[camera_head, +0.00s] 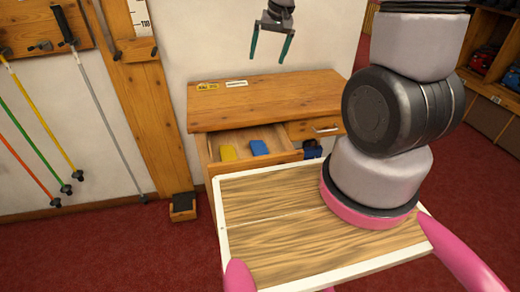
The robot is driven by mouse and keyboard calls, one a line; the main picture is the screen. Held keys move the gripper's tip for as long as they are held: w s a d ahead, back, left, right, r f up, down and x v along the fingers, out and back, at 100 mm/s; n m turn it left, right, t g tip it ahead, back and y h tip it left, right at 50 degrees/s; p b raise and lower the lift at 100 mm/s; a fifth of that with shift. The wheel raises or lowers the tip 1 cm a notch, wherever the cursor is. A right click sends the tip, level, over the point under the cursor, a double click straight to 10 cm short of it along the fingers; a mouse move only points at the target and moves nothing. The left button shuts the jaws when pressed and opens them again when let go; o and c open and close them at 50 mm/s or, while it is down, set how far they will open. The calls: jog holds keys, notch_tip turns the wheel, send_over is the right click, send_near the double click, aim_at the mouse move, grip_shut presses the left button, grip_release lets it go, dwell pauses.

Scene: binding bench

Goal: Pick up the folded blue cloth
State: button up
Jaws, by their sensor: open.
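A small blue folded item (259,148), which looks like the folded blue cloth, lies in the open left drawer (246,136) of a wooden desk. It sits to the right of a yellow item (228,153) in the same drawer. My gripper (270,56) is high above the desk, in front of the wall, with its two green fingers pointing down and spread apart. It is open and empty, well above the drawer. Part of the drawer's inside is hidden by its front.
The desk top (270,98) is mostly bare, with small labels at its back left. A closed drawer (314,128) is on the right. Ski poles (105,120) hang at left. A dark blue object (312,149) is below the closed drawer. Shelves (492,90) stand at right.

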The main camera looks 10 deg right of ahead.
jog(key=n+g, duration=0.1)
send_over(260, 149)
notch_tip(260, 149, down, 14)
jog(key=r, duration=0.1)
jog(key=shift+n+g+h, duration=0.5)
jog(key=shift+g+h, duration=0.1)
jog(key=shift+h, duration=0.2)
jog(key=f, duration=1.9)
jog(key=shift+s+d, duration=0.2)
jog(key=shift+s, duration=0.2)
jog(key=shift+w+a+f, duration=0.1)
jog(key=shift+w+f, duration=0.1)
jog(key=shift+f, duration=1.4)
jog(key=shift+w+a+f, duration=0.1)
jog(key=shift+w+f, duration=0.1)
jog(key=shift+f, duration=1.35)
jog(key=c, duration=1.2)
jog(key=shift+c, duration=0.3)
jog(key=shift+r, duration=0.15)
